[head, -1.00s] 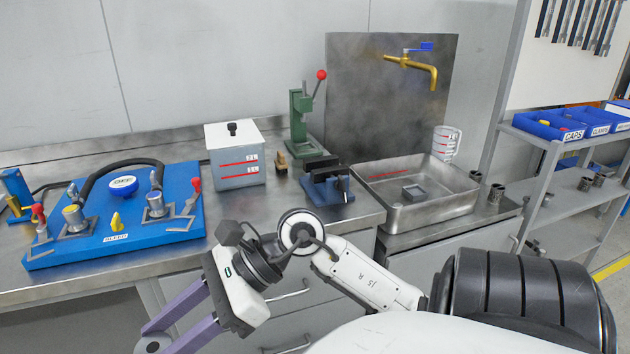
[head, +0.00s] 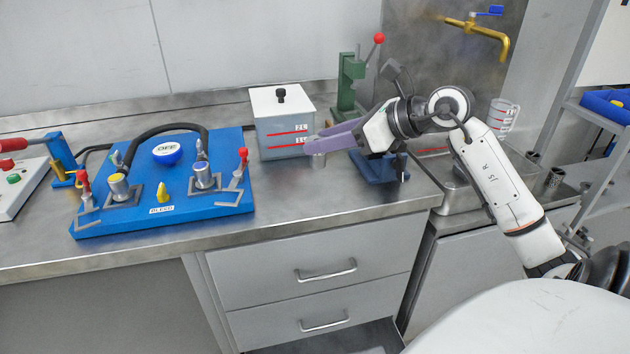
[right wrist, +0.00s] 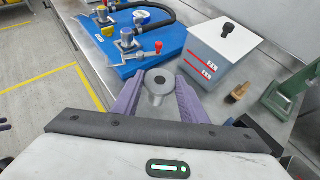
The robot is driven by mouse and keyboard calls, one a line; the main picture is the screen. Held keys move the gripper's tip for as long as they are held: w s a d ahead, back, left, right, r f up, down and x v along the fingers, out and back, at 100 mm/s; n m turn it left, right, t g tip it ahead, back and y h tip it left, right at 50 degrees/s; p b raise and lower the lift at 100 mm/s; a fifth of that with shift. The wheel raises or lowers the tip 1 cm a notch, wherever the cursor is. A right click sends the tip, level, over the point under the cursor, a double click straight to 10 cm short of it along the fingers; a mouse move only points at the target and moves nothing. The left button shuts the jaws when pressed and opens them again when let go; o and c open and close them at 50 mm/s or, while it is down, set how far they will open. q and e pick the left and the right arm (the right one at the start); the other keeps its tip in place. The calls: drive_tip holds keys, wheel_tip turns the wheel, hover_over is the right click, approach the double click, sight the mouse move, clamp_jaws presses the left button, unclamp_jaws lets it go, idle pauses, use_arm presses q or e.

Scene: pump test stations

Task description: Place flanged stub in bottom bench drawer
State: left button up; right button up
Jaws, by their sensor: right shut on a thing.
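My right gripper (head: 314,146) is raised over the bench top, in front of the grey lidded tank. Its purple fingers are shut on the flanged stub (right wrist: 157,86), a grey metal piece with a round flange and a dark centre hole. The bench has a drawer front with a handle (head: 325,271) and a lower one (head: 325,322). Below these, at the bottom edge, a dark recess shows; I cannot tell whether it is an open drawer. My left gripper is not clearly seen.
A blue pump board (head: 165,222) with valves and a hose stands left of the gripper. The lidded tank (head: 283,138), a green press (head: 350,85) and a blue vise (head: 385,172) are close around it. The bench's front strip is clear.

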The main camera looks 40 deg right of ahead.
drive_tip(key=shift+w+d, duration=0.1)
drive_tip(key=shift+d, duration=0.35)
wheel_tip(320, 180, down, 9)
drive_tip(key=shift+d+f, duration=0.1)
drive_tip(key=shift+f, duration=0.1)
drive_tip(key=shift+f, duration=0.2)
drive_tip(key=o, duration=1.2)
drive_tip(key=shift+o, duration=0.2)
drive_tip(key=shift+r, duration=0.15)
